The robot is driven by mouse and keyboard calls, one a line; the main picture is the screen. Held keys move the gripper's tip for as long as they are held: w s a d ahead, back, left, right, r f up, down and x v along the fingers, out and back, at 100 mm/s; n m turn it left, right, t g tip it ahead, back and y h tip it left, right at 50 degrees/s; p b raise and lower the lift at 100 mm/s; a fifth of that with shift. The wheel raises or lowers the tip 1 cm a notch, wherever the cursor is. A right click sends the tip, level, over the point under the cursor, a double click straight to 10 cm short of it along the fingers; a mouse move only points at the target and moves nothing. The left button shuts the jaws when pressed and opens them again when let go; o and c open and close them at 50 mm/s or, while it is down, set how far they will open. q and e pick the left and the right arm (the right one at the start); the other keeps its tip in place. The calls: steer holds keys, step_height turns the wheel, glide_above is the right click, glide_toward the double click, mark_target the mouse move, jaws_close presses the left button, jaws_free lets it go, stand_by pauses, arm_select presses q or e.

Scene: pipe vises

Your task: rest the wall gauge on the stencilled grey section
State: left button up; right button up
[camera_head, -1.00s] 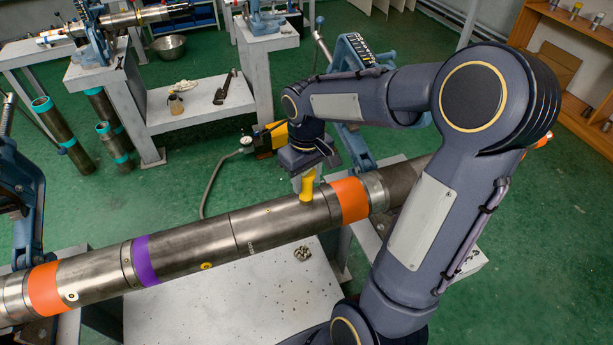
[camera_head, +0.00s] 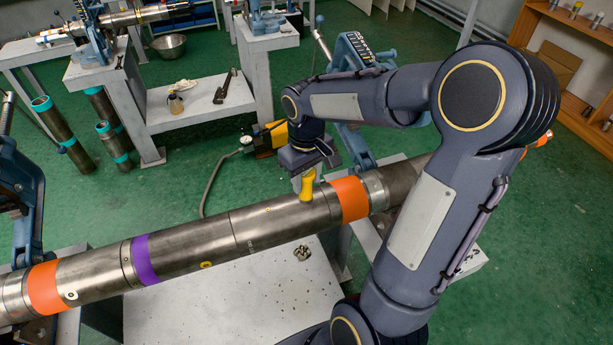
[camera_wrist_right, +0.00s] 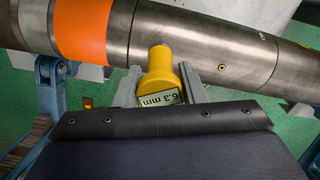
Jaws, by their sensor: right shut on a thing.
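The yellow wall gauge (camera_head: 307,187) is upright, with its narrow end at the top of the long grey pipe (camera_head: 185,246). My right gripper (camera_head: 304,170) is shut on it from above. In the right wrist view the gauge (camera_wrist_right: 160,75) sits between the fingers of the gripper (camera_wrist_right: 163,84), and its display reads 6.3 mm upside down. Its tip appears to meet the pipe; any small gap is hidden. The gauge is over the grey section (camera_head: 285,222) left of the right orange band, where faint dark stencil marks show near the left seam. My left gripper is not in view.
Blue vises (camera_head: 22,200) hold the pipe at both ends. A purple band (camera_head: 145,260) and orange bands (camera_head: 350,198) ring it. A white table (camera_head: 230,300) with a small metal part (camera_head: 302,253) lies below.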

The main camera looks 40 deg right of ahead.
stand_by(0.3)
step_height(320, 180, up, 7)
steer(key=p, duration=0.6)
steer(key=shift+s+f, duration=0.1)
stand_by(0.3)
